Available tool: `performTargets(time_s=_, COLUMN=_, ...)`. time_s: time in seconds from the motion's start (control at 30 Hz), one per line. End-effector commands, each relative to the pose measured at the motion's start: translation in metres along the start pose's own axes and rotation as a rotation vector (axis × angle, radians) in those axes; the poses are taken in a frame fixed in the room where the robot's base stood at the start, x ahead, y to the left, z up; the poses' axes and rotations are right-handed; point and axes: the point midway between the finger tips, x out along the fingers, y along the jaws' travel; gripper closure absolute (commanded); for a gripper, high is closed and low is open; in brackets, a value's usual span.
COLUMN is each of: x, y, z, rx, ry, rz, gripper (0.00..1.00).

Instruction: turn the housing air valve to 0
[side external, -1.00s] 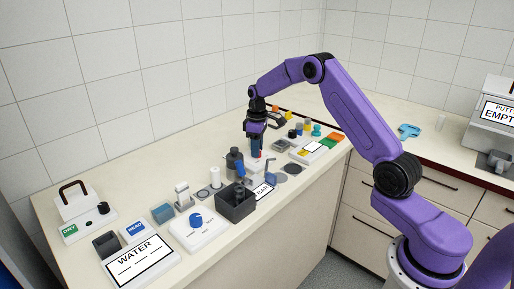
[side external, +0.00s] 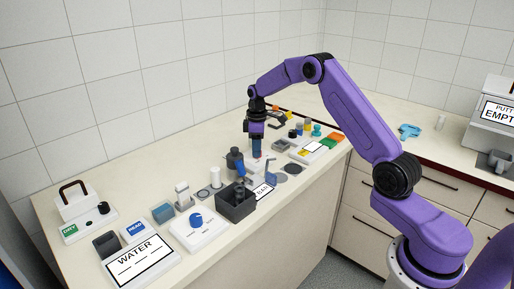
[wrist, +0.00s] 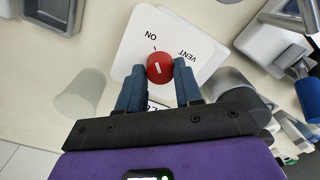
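The red valve knob (wrist: 160,67) sits on a white plate (wrist: 135,50) in the wrist view, with the words ON and VENT upside down. A short white line marks its top, tilted slightly from the picture's vertical; I cannot tell which end is the pointer. My gripper (wrist: 159,68) is open, with one blue finger on each side of the knob. Narrow gaps seem to show, but contact is unclear. A 0 mark is not readable; the plate's lower part is partly hidden by the gripper. In the side view my gripper (side external: 256,155) points down over the plate, hiding the knob.
A dark open bin (side external: 237,207), a dark bottle and a blue-handled part (side external: 237,162) stand close left of my gripper. The blue handle (wrist: 309,97) also shows at right in the wrist view. Coloured items (side external: 315,130) stand beyond. Bare counter lies along the wall.

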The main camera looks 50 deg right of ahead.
Motion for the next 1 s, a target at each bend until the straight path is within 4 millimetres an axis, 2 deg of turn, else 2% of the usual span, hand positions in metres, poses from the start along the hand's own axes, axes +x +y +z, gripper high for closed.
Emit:
performTargets(time_s=0.03, x=-0.001, y=0.0, z=-0.002, rx=-0.002, ry=0.003, rz=0.004, gripper=0.48)
performTargets(time_s=0.07, x=-0.001, y=0.0, z=-0.002, rx=-0.002, ry=0.003, rz=0.003, gripper=0.42)
performTargets(time_s=0.33, x=-0.001, y=0.0, z=0.0, rx=0.0, ry=0.0, rz=0.0, gripper=0.42)
performTargets(time_s=0.47, x=-0.006, y=0.0, z=-0.001, rx=0.0, ry=0.001, rz=0.001, gripper=0.42)
performTargets(time_s=0.67, x=-0.038, y=0.0, z=-0.001, rx=0.0, ry=0.003, rz=0.004, gripper=0.42)
performTargets(time_s=1.0, x=-0.11, y=0.0, z=-0.001, rx=-0.001, ry=0.003, rz=0.004, gripper=0.42)
